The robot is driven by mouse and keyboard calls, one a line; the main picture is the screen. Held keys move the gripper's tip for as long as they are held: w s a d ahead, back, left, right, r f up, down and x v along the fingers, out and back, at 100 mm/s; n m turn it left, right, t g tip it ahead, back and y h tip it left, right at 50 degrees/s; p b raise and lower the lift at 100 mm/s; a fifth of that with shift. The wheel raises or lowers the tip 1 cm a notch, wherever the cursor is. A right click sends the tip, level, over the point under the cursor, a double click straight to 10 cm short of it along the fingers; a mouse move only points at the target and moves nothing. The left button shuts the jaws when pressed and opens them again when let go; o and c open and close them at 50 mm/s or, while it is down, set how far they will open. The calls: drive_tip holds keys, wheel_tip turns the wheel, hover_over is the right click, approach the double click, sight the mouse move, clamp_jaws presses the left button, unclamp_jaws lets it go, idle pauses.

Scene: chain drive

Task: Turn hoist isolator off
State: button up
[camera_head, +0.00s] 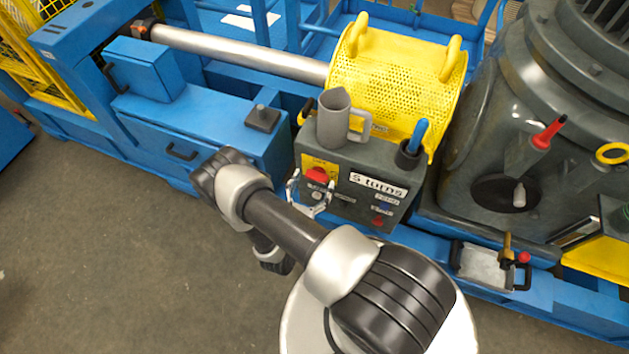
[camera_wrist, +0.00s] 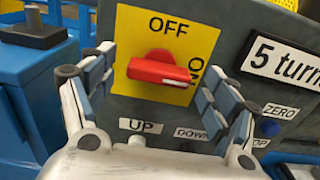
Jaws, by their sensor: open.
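The hoist isolator is a red rotary handle (camera_wrist: 160,70) on a yellow plate (camera_wrist: 190,32), with OFF printed above it and ON, turned sideways, to its right. The handle lies roughly level, its narrow end pointing right toward ON. It also shows in the head view as a red knob (camera_head: 317,174) on the front of the grey control box (camera_head: 345,157). My gripper (camera_wrist: 158,78) is open, one finger on each side of the handle. A gap shows at the left finger; I cannot tell whether the right one touches. In the head view my gripper (camera_head: 310,193) is just before the box.
UP (camera_wrist: 140,125) and DOWN labels and a pale button sit below the handle. A "5 turns" label (camera_head: 379,185) is to the right. A grey jug (camera_head: 334,120) and a dark cup (camera_head: 409,155) with a blue-handled item stand on the box.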

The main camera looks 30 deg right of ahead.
drive_tip(key=shift+w+d, duration=0.4)
drive_tip(key=shift+d, duration=0.1)
drive_tip(key=shift+c, duration=0.4)
drive_tip(key=c, duration=1)
